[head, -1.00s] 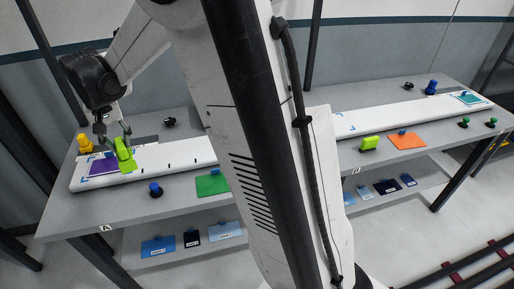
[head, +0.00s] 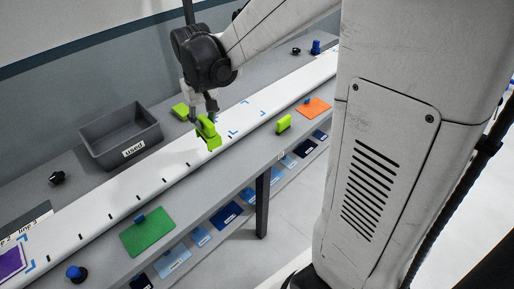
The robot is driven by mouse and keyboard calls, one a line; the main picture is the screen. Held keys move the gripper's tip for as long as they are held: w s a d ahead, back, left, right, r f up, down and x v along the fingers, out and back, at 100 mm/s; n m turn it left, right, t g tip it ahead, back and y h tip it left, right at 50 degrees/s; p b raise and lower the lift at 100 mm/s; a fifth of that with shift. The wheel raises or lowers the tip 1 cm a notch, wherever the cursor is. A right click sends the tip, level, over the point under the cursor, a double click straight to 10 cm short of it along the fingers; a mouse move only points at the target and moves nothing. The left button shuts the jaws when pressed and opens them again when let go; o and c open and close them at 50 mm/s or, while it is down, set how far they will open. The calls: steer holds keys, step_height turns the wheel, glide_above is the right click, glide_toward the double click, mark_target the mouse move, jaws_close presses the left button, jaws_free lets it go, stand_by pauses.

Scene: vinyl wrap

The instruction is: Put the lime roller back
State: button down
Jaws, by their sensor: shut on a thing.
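My gripper (head: 203,117) is shut on a lime roller (head: 208,136) and holds it over the long white beam (head: 150,172). Whether the roller's lower end touches the beam is hard to tell. A second lime block-like thing (head: 180,110) lies on the grey table behind the gripper, partly covered by it. A third lime thing (head: 284,123) stands on the front strip of the table, to the right of the gripper and near the orange sheet (head: 314,108).
A grey bin labelled "used" (head: 87,143) stands behind the beam to the left. A green sheet (head: 148,232), a blue-topped knob (head: 76,273) and a purple sheet (head: 10,262) are in front and left. Blue cards (head: 226,212) lie on the lower shelf.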

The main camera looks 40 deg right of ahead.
mark_target(220, 139)
steer(key=shift+n, duration=0.7)
steer(key=s, duration=0.1)
steer(key=s+d, duration=0.1)
steer(key=s, duration=0.1)
steer(key=s+d+p, duration=0.1)
steer(key=s, duration=0.1)
steer(key=shift+w+d+f+p, duration=0.1)
steer(key=shift+w+d+f, duration=0.2)
steer(key=shift+d+f, duration=1.55)
steer(key=shift+w+d+f+p, duration=0.15)
steer(key=shift+w+d+f, duration=0.2)
steer(key=shift+d+f, duration=1.5)
steer(key=shift+w+d+f+p, duration=0.1)
steer(key=shift+w+d+f, duration=0.2)
steer(key=shift+d+f, duration=1.55)
steer(key=shift+s+f+b, duration=0.1)
steer(key=shift+f+b, duration=0.55)
steer(key=shift+b, duration=0.15)
steer(key=c, duration=1.5)
jaws_free()
steer(key=shift+r, duration=0.15)
